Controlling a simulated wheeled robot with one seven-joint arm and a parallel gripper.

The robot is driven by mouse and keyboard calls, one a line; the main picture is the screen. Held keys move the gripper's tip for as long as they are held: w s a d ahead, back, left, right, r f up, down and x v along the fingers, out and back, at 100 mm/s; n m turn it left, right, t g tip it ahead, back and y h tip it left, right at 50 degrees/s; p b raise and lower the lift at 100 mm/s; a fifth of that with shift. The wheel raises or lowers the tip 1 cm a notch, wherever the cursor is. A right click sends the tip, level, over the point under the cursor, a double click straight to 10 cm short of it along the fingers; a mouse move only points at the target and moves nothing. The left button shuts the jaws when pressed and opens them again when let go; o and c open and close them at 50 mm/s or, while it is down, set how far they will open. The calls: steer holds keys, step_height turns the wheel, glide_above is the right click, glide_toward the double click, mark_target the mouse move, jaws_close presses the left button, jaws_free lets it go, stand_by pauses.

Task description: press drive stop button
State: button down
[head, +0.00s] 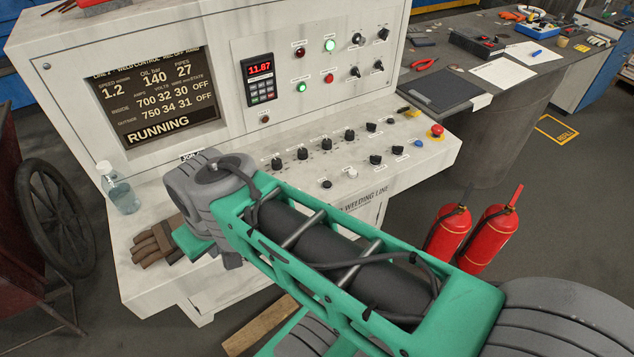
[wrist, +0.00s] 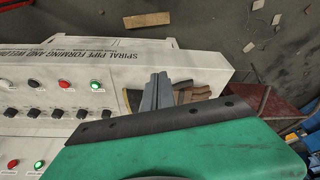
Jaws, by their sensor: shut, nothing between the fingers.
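The control console (head: 395,180) carries several buttons and knobs; their labels are too small to read, so I cannot tell which is the drive stop button. In the wrist view a red button (wrist: 64,84) and a lit green button (wrist: 95,85) sit side by side near the desk's front edge. My arm hides this part in the head view. The upright panel has a red button (head: 329,78) beside a lit green one (head: 302,88).
A red mushroom button (head: 437,131) stands at the desk's right end. The screen (head: 155,100) reads RUNNING. Red extinguishers (head: 490,235) stand on the floor to the right.

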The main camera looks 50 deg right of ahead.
steer(key=w+d+m+t+y+p, duration=0.1)
steer(key=w+d, duration=0.3)
steer(key=d, duration=0.2)
steer(key=w+d+m+y, duration=0.1)
steer(key=w+d+m, duration=0.15)
steer(key=d, duration=0.45)
steer(key=s+d+m+t+y+p, duration=0.1)
steer(key=d+t, duration=0.3)
steer(key=d, duration=1.1)
steer(key=shift+s+m, duration=0.45)
steer(key=shift+s, duration=0.1)
steer(key=shift+d, duration=0.1)
step_height(320, 180, down, 9)
steer(key=b, duration=0.7)
steer(key=shift+r, duration=0.15)
steer(key=shift+f+b, duration=0.3)
steer(key=shift+f, duration=0.1)
